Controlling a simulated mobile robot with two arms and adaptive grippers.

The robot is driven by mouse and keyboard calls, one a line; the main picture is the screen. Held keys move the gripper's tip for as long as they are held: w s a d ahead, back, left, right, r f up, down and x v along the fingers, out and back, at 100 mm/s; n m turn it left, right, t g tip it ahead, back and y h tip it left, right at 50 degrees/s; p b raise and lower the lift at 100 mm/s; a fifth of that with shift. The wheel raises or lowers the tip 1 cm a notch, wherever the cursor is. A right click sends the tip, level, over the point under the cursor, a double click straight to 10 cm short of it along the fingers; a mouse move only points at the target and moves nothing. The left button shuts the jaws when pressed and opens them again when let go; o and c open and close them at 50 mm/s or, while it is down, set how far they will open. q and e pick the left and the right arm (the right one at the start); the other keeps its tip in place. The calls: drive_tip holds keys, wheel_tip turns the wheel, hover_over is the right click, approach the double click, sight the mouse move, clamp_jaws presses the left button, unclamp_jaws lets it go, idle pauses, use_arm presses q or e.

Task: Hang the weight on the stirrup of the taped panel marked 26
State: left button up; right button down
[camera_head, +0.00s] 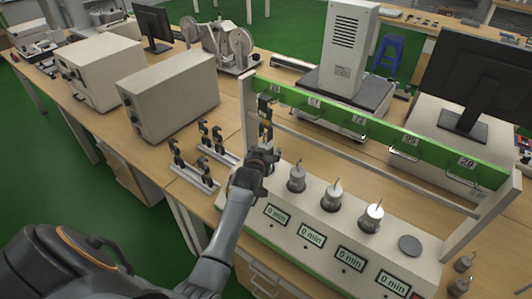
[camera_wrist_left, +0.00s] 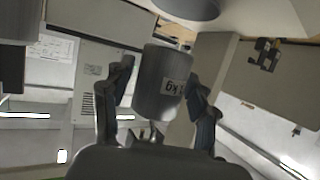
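My left gripper (camera_head: 264,158) is at the left end of the test rig, just below a dark hanging clamp assembly (camera_head: 265,108). In the left wrist view a grey cylindrical weight (camera_wrist_left: 160,85) sits between both fingers (camera_wrist_left: 163,95), which appear to press its sides. It has printed marking, upside down in that view, and a small hook end toward the palm. The hand hides this weight in the head view. The clamp hangs under the leftmost label (camera_head: 274,88) on the green rail; its number is unclear. Its stirrup cannot be made out. My right gripper is not in view.
Three weights (camera_head: 331,198) stand on the white timer base (camera_head: 300,241), beside a bare round pad (camera_head: 410,246). Wire stirrups (camera_head: 404,152) hang along the green rail (camera_head: 385,138). Black clamps (camera_head: 190,170) stand left of my gripper. Loose weights (camera_head: 463,262) sit at the right.

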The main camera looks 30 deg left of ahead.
use_arm(q)
drive_tip(key=shift+o, duration=0.3)
drive_tip(key=shift+s+f, duration=0.1)
drive_tip(key=shift+f, duration=0.05)
drive_tip(key=shift+s+d+f, duration=0.1)
drive_tip(key=shift+f, duration=0.2)
drive_tip(key=v, duration=1.2)
drive_tip(key=shift+r, duration=0.4)
